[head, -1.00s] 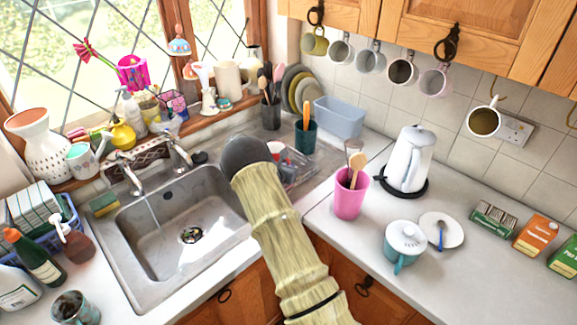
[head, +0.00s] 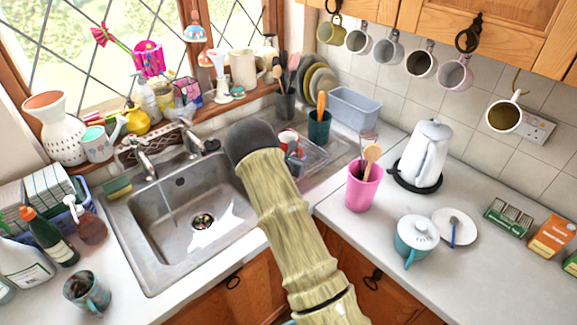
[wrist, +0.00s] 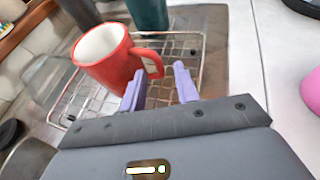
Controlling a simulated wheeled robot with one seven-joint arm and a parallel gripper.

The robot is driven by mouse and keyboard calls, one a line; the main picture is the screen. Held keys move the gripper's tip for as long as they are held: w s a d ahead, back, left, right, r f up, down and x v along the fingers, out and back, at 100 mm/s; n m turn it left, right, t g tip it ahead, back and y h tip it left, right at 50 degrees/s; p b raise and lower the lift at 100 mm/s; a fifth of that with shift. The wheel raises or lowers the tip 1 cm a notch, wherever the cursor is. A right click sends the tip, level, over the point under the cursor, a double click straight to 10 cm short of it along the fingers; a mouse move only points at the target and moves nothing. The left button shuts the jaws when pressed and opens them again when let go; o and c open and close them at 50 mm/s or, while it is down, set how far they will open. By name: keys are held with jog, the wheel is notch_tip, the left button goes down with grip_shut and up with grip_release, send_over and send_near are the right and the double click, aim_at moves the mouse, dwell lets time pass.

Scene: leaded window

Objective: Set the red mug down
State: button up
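The red mug (wrist: 107,62) with a white inside appears in the wrist view, roughly upright over the wire dish rack (wrist: 190,50), and looks to be resting on it. Its handle points toward my gripper (wrist: 160,75). The two purple fingers are spread apart with a gap between them, their tips close to the handle. I cannot tell whether either finger touches it.
A teal utensil pot (head: 319,128) stands right behind the rack (head: 315,160). The sink (head: 185,215) with running water lies to the left. A pink cup (head: 362,188), white kettle (head: 424,155) and teal pot (head: 415,238) stand on the right counter. Mugs hang above.

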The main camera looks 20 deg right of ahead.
jog(key=b+v, duration=0.1)
jog(key=v, duration=0.7)
jog(key=shift+a+r+b, duration=0.15)
jog(key=shift+b, duration=0.25)
jog(key=shift+s, duration=0.2)
jog(key=s+r+m+g+y, duration=0.25)
jog(key=s+m+g, duration=0.45)
jog(key=s+m, duration=0.7)
jog(key=s+a+r+m+y, duration=0.4)
jog(key=s+a+m+y, duration=0.3)
jog(key=s+a+m, duration=0.5)
jog(key=s, duration=0.4)
jog(key=shift+s+a+t+y, duration=0.2)
jog(key=shift+a+t+y, duration=0.1)
jog(key=shift+y, duration=0.05)
